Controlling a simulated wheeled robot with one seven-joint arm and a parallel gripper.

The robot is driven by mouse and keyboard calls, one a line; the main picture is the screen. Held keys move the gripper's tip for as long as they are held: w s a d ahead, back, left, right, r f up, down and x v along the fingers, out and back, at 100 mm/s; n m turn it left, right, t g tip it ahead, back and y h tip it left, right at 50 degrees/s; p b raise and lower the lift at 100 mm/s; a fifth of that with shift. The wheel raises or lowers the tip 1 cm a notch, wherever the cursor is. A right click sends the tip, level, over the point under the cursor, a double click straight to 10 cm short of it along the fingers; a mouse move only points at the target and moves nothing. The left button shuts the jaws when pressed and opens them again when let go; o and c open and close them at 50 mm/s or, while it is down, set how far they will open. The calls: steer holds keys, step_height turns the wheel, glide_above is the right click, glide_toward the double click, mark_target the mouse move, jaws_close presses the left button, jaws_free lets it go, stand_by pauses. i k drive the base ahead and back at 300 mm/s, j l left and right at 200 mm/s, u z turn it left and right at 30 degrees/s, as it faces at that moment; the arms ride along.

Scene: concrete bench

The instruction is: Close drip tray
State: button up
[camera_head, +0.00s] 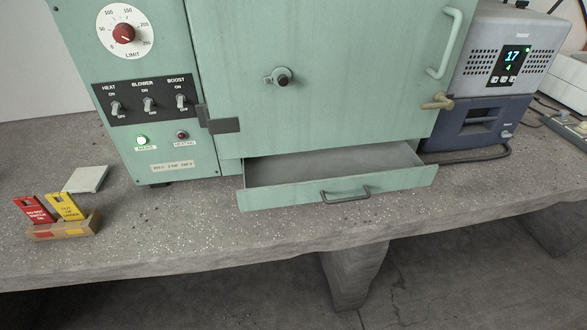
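The drip tray (290,197) is a shallow green drawer at the bottom of a green oven-like cabinet (330,110). It stands pulled out toward me, and its grey inside shows empty. Its front panel carries a dark bar handle (345,194). The tray's front reaches near the front edge of the bench. The cabinet door above it, with a round knob (283,76) and a light green side handle (445,43), looks shut. My gripper is not in view.
A wooden holder (65,229) with red and yellow tags and a pale square pad (87,179) stand at left. A grey-blue device (500,60) with a display stands right of the cabinet, a cable at its base.

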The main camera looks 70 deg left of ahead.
mark_target(278, 181)
steer(key=u, duration=1.45)
steer(key=i+l+z, duration=0.15)
steer(key=z, duration=0.3)
steer(key=i+l, duration=0.05)
steer(key=l, duration=0.05)
